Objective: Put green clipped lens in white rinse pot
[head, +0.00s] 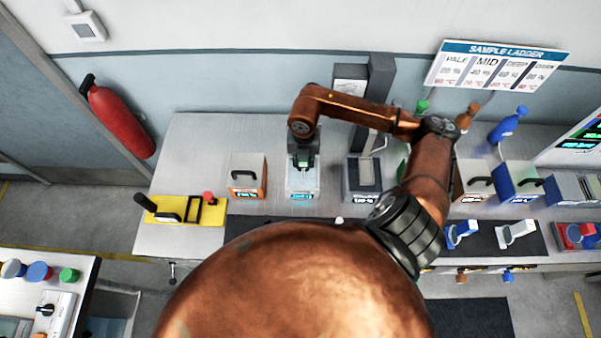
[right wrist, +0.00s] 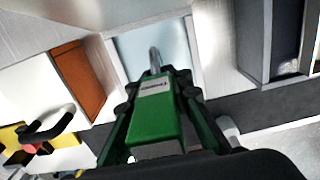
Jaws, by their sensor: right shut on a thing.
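My right gripper (head: 303,160) is shut on the green clipped lens (right wrist: 157,120). The green body with its small white label sits between the fingers in the right wrist view, and a thin metal tip points away from the gripper. The white rinse pot (head: 302,194) stands on the bench with a lit cyan display on its front. The gripper and lens are over it in the head view. In the right wrist view the pot's pale blue inside (right wrist: 180,45) lies behind the metal tip. I cannot tell whether the tip is below the rim. My left gripper is not in view.
An orange-fronted box (head: 247,176) with a black handle stands left of the pot, and a grey device (head: 365,180) stands to its right. A yellow tray (head: 190,209) lies at the bench's left end. A blue box (head: 517,180) stands further right.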

